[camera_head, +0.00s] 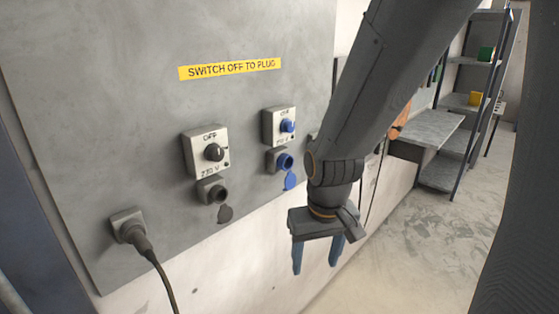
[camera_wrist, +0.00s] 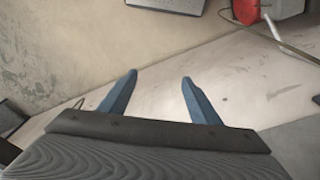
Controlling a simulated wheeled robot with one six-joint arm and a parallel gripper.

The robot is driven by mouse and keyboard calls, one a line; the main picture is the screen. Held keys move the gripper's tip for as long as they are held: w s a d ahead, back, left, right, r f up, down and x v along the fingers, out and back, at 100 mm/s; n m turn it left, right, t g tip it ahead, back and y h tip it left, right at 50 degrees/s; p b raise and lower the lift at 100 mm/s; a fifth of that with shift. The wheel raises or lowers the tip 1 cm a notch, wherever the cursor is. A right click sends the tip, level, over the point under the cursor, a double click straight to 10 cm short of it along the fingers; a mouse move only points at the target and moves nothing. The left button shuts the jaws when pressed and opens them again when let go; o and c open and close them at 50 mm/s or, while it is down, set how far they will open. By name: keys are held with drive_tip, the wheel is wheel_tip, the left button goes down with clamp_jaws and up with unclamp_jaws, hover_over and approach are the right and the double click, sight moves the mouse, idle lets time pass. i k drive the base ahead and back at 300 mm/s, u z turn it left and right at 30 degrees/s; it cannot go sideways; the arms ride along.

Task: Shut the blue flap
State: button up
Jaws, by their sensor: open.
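The blue flap (camera_head: 290,181) hangs open below the blue socket (camera_head: 284,162) on the grey wall panel. A white switch box with a blue knob (camera_head: 288,126) sits just above that socket. My gripper (camera_head: 315,270) is to the right of the flap and lower in the picture, apart from it, pointing down. Its two blue fingers are spread with nothing between them. In the wrist view my gripper (camera_wrist: 158,84) is also open and empty; the flap and socket are not in that view.
A black-knobbed switch box (camera_head: 206,152) with a dark socket (camera_head: 212,191) and hanging dark flap (camera_head: 225,213) is to the left. A plug with a cable (camera_head: 135,235) is at lower left. Shelves (camera_head: 460,110) and a bench (camera_head: 432,135) stand at right. The floor (camera_head: 420,250) is clear.

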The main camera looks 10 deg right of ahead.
sight(291, 180)
drive_tip(key=z, duration=0.4)
drive_tip(key=k, duration=0.55)
drive_tip(key=z, duration=1)
drive_tip(key=k, duration=0.75)
drive_tip(key=z, duration=0.1)
drive_tip(key=i, duration=0.65)
drive_tip(key=u, duration=0.3)
